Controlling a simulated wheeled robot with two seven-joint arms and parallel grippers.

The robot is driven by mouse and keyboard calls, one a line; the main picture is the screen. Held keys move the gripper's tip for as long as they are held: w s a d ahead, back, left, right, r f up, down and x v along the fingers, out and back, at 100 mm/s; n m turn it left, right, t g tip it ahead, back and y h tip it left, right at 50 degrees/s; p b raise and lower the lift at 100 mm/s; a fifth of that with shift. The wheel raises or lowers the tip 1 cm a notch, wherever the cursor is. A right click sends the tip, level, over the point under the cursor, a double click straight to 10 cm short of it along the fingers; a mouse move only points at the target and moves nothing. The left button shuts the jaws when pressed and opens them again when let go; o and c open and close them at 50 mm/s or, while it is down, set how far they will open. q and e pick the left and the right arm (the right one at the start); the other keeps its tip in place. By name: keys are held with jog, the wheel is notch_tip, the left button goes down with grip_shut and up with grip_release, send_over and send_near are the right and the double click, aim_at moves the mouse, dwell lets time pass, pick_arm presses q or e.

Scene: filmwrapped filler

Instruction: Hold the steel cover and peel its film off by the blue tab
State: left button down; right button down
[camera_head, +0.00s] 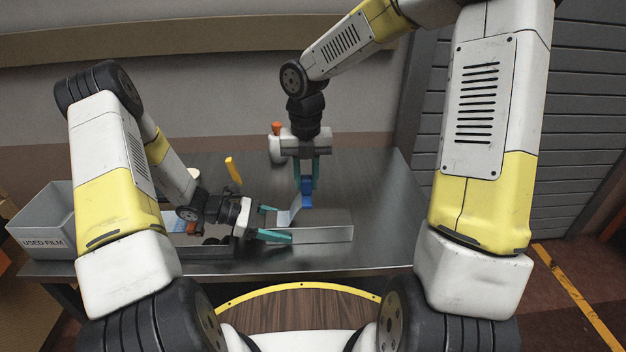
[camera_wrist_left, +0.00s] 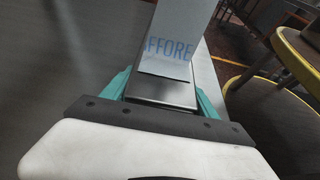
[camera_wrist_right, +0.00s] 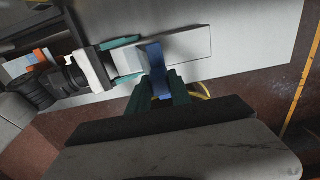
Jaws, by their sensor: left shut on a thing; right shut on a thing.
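The steel cover (camera_head: 325,235) is on or just above the front part of the steel table. My left gripper (camera_head: 279,223) is shut on the cover's left end; in the left wrist view its teal fingers flank the cover (camera_wrist_left: 165,93). The blue tab (camera_head: 307,193) is pinched in my right gripper (camera_head: 306,181), which points down above the cover. The pale film (camera_head: 291,213) slopes up from the cover's left part to the tab. Blue lettering shows on the film (camera_wrist_left: 172,45) in the left wrist view. The right wrist view shows the tab (camera_wrist_right: 156,65) between the fingers.
A grey bin (camera_head: 45,222) marked "USED FILM" stands at the table's left end. A yellow-handled tool (camera_head: 233,170) and a white bottle with an orange top (camera_head: 276,145) are behind the arms. The table's right part (camera_head: 375,195) is clear.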

jog(key=s+a+r, duration=0.6)
jog(key=r, duration=0.3)
jog(key=shift+s, duration=0.3)
dwell(0.3)
jog(key=shift+d, duration=0.1)
dwell(0.3)
pick_arm(q)
jog(key=shift+c, duration=0.7)
grip_release()
jog(key=shift+a, duration=0.1)
